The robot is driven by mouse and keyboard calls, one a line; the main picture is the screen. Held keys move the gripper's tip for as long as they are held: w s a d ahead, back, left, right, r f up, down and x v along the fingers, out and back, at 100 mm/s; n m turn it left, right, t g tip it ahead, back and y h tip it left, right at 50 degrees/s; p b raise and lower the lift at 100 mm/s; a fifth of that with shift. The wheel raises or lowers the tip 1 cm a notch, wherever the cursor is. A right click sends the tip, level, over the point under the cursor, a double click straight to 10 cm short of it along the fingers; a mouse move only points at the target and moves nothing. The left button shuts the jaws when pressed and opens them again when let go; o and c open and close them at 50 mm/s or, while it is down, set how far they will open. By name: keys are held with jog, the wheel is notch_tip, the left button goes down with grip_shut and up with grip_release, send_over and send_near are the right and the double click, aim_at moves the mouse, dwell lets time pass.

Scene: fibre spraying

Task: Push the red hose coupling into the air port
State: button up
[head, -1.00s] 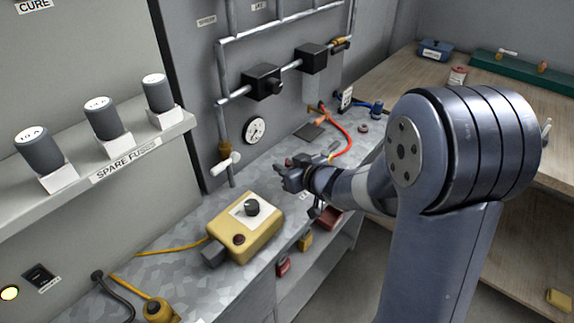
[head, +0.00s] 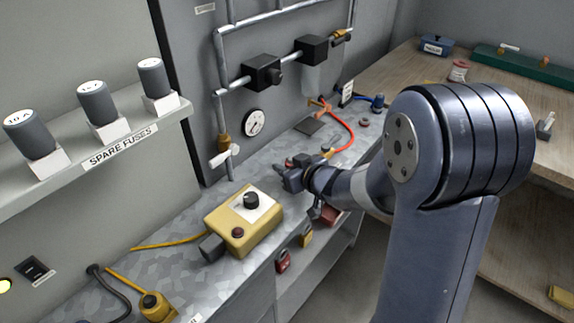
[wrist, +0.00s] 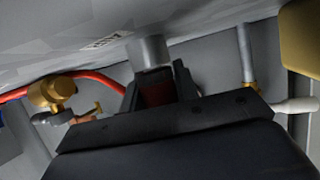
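My gripper (head: 287,168) is low over the metal bench, right of the yellow control box (head: 243,222). In the wrist view its dark fingers (wrist: 157,85) stand on both sides of a red piece, the red hose coupling (wrist: 157,94), mostly hidden by the gripper body. The red hose (wrist: 95,76) runs from the left to behind the left finger. It also shows in the head view (head: 350,130), curving to the gripper. A grey cylinder (wrist: 148,50) shows just beyond the fingers. I cannot tell whether it is the air port or whether the coupling touches it.
A pressure gauge (head: 253,123) and a pipe valve with a white handle (head: 222,158) are on the wall behind. A brass fitting (wrist: 50,92) shows left in the wrist view. A dark flat plate (head: 310,125) lies behind the gripper.

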jog(key=o, duration=0.5)
jog(key=p+v, duration=0.2)
jog(key=v, duration=0.8)
jog(key=shift+s+d+r, duration=0.15)
jog(key=shift+s+d, duration=0.1)
jog(key=shift+s, duration=0.05)
jog(key=shift+w+a+f, duration=0.3)
jog(key=shift+w, duration=0.1)
jog(key=x, duration=0.3)
jog(key=b+x, duration=0.1)
jog(key=x, duration=0.5)
jog(key=shift+w+a+r, duration=0.2)
jog(key=shift+w+r, duration=0.1)
jog(key=shift+r, duration=0.15)
